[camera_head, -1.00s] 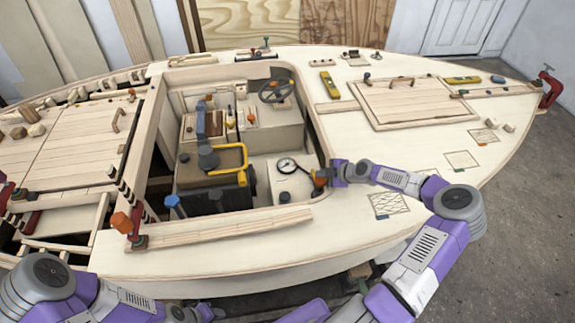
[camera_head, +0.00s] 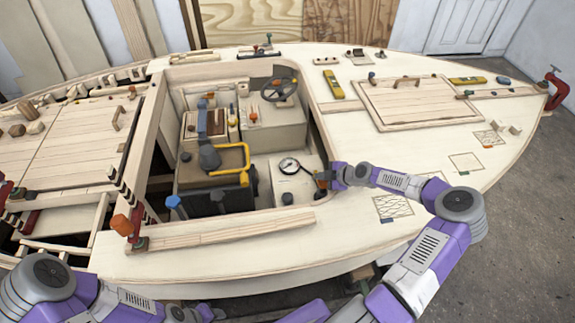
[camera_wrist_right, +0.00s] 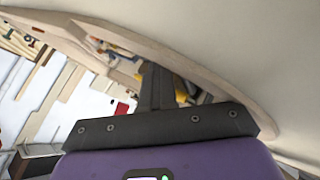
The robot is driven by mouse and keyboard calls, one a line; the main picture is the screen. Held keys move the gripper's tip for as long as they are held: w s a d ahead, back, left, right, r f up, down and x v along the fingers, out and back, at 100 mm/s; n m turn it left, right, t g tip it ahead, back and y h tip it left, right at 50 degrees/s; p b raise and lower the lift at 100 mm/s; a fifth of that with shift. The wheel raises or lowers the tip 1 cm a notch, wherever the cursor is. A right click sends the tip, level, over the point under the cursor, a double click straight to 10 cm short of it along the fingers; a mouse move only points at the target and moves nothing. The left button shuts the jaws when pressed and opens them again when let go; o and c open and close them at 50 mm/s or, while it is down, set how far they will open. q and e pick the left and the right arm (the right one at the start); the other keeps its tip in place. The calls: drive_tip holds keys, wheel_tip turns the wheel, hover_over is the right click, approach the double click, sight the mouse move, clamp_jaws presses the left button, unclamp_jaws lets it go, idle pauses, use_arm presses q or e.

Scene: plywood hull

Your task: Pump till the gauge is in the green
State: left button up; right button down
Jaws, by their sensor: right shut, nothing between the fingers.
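A round white-faced gauge (camera_head: 289,166) sits on the pale box inside the cockpit opening. Its needle and any green zone are too small to read. A black knob (camera_head: 286,198) is on the box below the gauge. I cannot tell for sure which part is the pump. My right gripper (camera_head: 321,179) is at the right rim of the cockpit, right of the gauge and apart from it, beside a small orange part. Its dark fingers (camera_wrist_right: 155,85) are shut and empty in the wrist view.
A grey seat-like part with a yellow bar (camera_head: 232,148) and a blue-topped lever (camera_head: 174,202) are left of the box. A steering wheel (camera_head: 279,90) is behind. The deck (camera_head: 350,245) in front is mostly clear.

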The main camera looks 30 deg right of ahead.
drive_tip(key=shift+s+d+f+g+p, duration=0.2)
drive_tip(key=shift+s+d+f+p, duration=0.15)
drive_tip(key=shift+s+p, duration=0.2)
drive_tip(key=shift+s+d+f+g+p, duration=0.2)
drive_tip(key=shift+s+d+p, duration=0.1)
drive_tip(key=shift+s+p, duration=0.25)
drive_tip(key=r, duration=0.1)
drive_tip(key=r+p, duration=0.1)
drive_tip(key=r, duration=0.1)
drive_tip(key=shift+s+d+m+p, duration=0.2)
drive_tip(key=shift+s+m+p, duration=0.1)
drive_tip(key=shift+d+r, duration=0.1)
drive_tip(key=shift+r, duration=0.05)
drive_tip(key=shift+w, duration=0.15)
drive_tip(key=shift+r, duration=0.1)
